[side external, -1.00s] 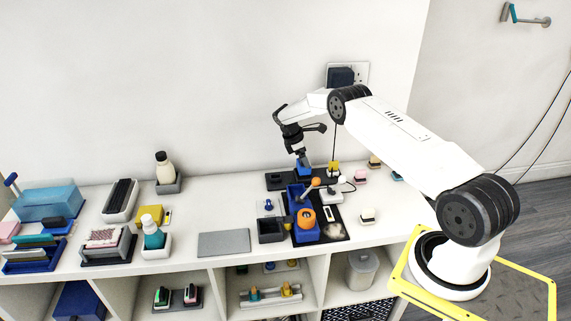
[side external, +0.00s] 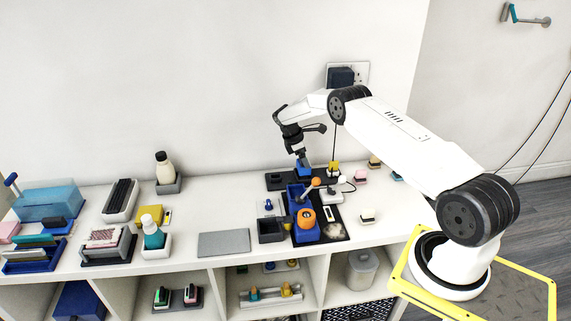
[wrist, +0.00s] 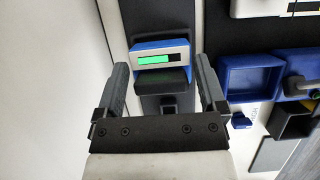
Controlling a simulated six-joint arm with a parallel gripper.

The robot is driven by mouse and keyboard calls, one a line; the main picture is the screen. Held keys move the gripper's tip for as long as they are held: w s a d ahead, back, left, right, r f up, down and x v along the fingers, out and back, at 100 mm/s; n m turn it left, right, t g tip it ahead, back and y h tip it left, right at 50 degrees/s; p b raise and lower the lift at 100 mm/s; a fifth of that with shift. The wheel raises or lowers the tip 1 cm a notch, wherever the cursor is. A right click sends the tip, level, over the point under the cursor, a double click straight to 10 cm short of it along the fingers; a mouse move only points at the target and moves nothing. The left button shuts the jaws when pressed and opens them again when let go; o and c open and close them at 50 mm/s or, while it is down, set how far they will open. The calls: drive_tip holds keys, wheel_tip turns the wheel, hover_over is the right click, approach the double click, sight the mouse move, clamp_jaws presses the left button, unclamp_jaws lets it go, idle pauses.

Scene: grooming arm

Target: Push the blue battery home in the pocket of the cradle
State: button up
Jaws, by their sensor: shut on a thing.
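The blue battery (wrist: 183,45), with a lit green display on its front, lies between my gripper's fingertips (wrist: 161,66) in the wrist view. A dark grey block projects from it toward the palm. In the side view my gripper (side external: 302,158) is shut on the battery (side external: 304,171) and points down at the back of the table. The dark cradle base (side external: 277,181) lies beneath it. The pocket is hidden under the battery and fingers, so I cannot tell how deep the battery sits.
A blue tray (wrist: 247,76) lies to the right of the fingers in the wrist view. In the side view, an orange-topped blue unit (side external: 306,218) and an open dark box (side external: 271,230) stand in front. A grey mat (side external: 223,243) lies clear at front left.

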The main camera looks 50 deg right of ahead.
drive_tip(key=shift+f, duration=1.4)
drive_tip(key=o, duration=1.1)
drive_tip(key=shift+c, duration=0.2)
drive_tip(key=v, duration=0.8)
drive_tip(key=shift+f, duration=0.1)
